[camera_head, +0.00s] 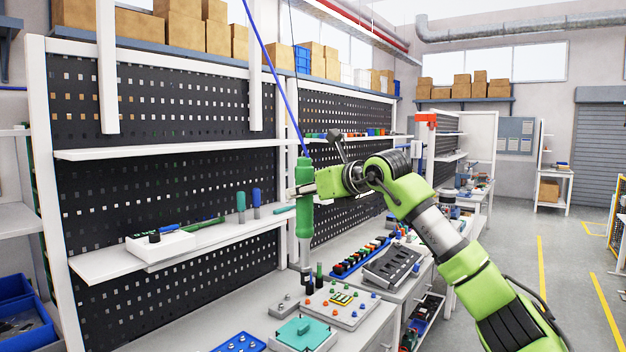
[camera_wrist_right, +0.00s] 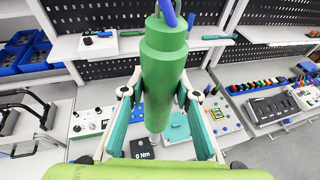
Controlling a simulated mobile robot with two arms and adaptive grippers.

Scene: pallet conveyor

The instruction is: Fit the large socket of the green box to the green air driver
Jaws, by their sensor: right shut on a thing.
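The green air driver (camera_head: 304,210) hangs upright from a blue hose above the bench, with a dark narrow tip at its lower end. My right gripper (camera_head: 314,188) is shut on the driver's green body. In the right wrist view the driver (camera_wrist_right: 163,85) fills the middle, between the fingers of my right gripper (camera_wrist_right: 160,100). The teal-green box (camera_head: 305,334) lies on the bench, below and slightly in front of the driver. It also shows partly behind the driver in the wrist view (camera_wrist_right: 176,130). I cannot make out its large socket. My left gripper is out of view.
A panel with coloured buttons and a yellow display (camera_head: 341,298) lies beside the box. Small dark cylinders (camera_head: 319,276) stand near the driver's tip. A blue tray (camera_head: 238,344) lies left of the box. A shelf (camera_head: 160,258) with tools runs behind.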

